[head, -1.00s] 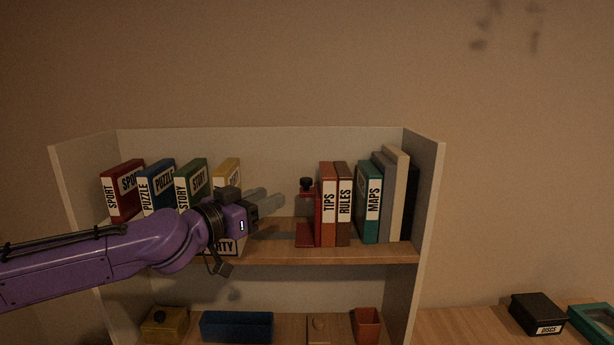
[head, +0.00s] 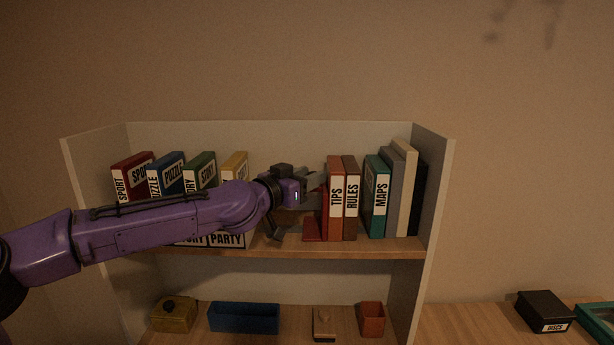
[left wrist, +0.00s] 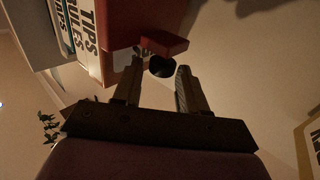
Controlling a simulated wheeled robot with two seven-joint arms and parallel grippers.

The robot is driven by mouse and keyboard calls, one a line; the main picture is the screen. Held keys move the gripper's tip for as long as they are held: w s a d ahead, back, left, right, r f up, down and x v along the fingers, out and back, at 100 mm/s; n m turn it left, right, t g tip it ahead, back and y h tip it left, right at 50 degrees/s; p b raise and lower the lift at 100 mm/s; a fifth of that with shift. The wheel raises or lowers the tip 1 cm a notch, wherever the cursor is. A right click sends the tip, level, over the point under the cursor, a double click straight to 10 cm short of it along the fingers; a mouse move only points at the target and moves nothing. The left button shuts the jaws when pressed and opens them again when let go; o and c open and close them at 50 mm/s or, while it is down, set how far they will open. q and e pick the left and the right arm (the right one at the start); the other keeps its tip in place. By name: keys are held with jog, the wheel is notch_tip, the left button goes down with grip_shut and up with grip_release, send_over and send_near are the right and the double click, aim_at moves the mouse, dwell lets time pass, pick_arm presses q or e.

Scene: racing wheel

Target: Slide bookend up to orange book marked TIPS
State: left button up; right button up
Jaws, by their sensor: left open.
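The orange TIPS book (head: 335,200) stands upright on the upper shelf, left of the brown RULES book (head: 351,200). The red bookend (head: 315,231) stands just left of TIPS; I cannot tell whether they touch. Its upright is partly hidden by my left gripper (head: 312,182). In the left wrist view the bookend (left wrist: 140,18) shows beside TIPS (left wrist: 91,38), with a red tab and black knob (left wrist: 162,67) in front of my fingers. My left gripper (left wrist: 158,82) is open, its fingertips on either side of the knob. My right gripper is not in view.
The teal MAPS book (head: 377,200) and several grey and dark books stand to the right. Several game boxes stand at the shelf's left, with a PARTY box (head: 228,241) below my arm. The lower shelf holds a blue bin (head: 244,319) and small objects.

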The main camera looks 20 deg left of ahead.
pick_arm(q)
jog(key=shift+w, duration=0.1)
grip_shut()
jog(key=shift+a, duration=0.55)
grip_release()
jog(key=shift+s, duration=0.25)
